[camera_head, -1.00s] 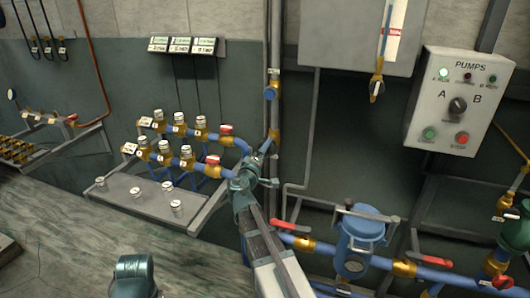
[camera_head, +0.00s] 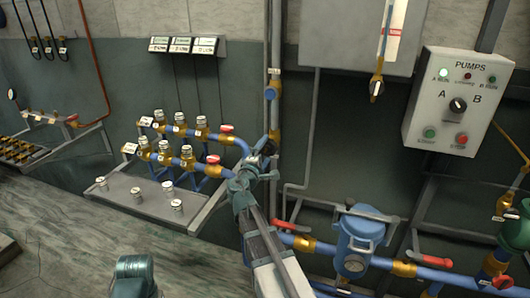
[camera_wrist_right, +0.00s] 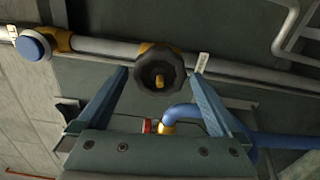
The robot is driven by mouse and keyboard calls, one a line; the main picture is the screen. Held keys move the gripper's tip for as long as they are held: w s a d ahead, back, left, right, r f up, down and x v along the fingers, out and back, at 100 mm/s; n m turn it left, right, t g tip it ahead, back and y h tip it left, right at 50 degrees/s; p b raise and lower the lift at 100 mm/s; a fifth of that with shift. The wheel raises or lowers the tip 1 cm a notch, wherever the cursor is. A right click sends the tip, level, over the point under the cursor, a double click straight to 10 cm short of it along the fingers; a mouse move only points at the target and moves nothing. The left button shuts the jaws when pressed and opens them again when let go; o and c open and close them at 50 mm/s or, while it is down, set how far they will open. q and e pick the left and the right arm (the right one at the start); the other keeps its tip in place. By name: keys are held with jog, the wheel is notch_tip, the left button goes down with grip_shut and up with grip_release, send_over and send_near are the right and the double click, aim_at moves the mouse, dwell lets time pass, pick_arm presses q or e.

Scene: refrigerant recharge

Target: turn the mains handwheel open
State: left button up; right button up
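The mains handwheel (camera_wrist_right: 160,69) is a dark, lobed wheel with a yellow centre, on the grey pipe in the right wrist view. My right gripper (camera_head: 262,158) is open. In the wrist view its two blue-grey fingers stand on either side of the wheel, with gaps visible between each finger and the rim. I cannot tell how deep the fingertips reach relative to the wheel. In the head view the wheel is mostly hidden behind the gripper at the vertical pipe.
A manifold with red-handled valves (camera_head: 214,159) and a shelf (camera_head: 140,196) are left of my right gripper. A blue filter housing (camera_head: 360,240) with red levers is at lower right. The pump panel (camera_head: 458,103) hangs on the right wall. A blue knob (camera_wrist_right: 34,46) is left of the wheel.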

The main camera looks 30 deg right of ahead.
jog(key=v, duration=0.6)
jog(key=shift+s+a, duration=0.25)
jog(key=shift+a, duration=0.05)
jog(key=m, duration=0.4)
jog(key=s+a+m, duration=0.1)
jog(key=m, duration=0.8)
jog(key=shift+s+a, duration=0.2)
jog(key=shift+a, duration=0.2)
